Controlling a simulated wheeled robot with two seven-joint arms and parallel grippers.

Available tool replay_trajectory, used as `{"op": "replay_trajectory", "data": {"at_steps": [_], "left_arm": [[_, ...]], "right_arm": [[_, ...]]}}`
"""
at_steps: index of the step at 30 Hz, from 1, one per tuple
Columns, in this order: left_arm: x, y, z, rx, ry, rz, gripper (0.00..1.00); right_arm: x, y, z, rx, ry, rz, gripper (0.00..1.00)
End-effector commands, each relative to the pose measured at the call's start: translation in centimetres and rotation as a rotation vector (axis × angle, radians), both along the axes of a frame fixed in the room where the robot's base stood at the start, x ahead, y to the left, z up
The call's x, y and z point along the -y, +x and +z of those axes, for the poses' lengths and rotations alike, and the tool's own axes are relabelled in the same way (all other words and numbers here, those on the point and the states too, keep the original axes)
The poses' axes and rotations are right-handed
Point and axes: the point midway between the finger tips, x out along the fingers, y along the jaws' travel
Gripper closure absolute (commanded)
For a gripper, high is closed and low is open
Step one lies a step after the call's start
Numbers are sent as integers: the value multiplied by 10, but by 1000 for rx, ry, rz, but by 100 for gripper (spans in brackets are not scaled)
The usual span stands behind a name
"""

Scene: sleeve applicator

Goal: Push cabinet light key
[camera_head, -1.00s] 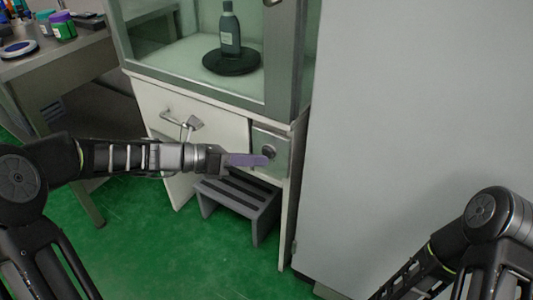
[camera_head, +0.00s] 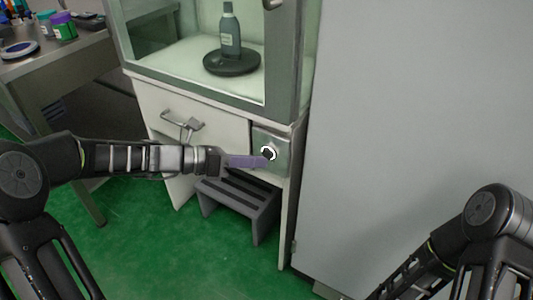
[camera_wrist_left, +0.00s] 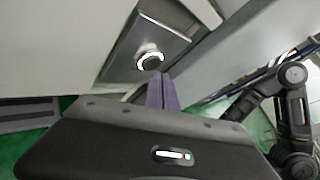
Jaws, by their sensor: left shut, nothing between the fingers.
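The cabinet light key is a round button (camera_head: 268,153) on a grey metal plate at the cabinet's lower right front. A white ring glows around it. In the left wrist view the lit key (camera_wrist_left: 150,61) sits just beyond the fingertips. My left gripper (camera_head: 266,160) is shut and empty, with its purple fingers pointing at the key and the tips at its lower edge. I cannot tell whether they touch it. In the left wrist view the shut fingers (camera_wrist_left: 161,90) show below the key. My right arm is at the lower right, but its gripper is out of view.
The cabinet's glass case (camera_head: 190,40) holds a dark bottle (camera_head: 230,30) on a round black stand (camera_head: 232,62). A drawer with a handle (camera_head: 182,122) is left of the key. A grey step stool (camera_head: 238,205) stands below. A large grey panel (camera_head: 420,120) fills the right.

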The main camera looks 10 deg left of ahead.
Motion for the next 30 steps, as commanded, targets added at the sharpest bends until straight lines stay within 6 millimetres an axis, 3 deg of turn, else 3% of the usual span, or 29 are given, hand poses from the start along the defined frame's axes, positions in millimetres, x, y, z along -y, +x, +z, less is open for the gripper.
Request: {"op": "replay_trajectory", "data": {"at_steps": [17,30], "left_arm": [[-4,-10,1,-1,0,0,100],[-20,-49,3,-2,1,2,100]], "right_arm": [[0,0,5,0,0,0,100],[0,0,26,0,0,0,100]]}}
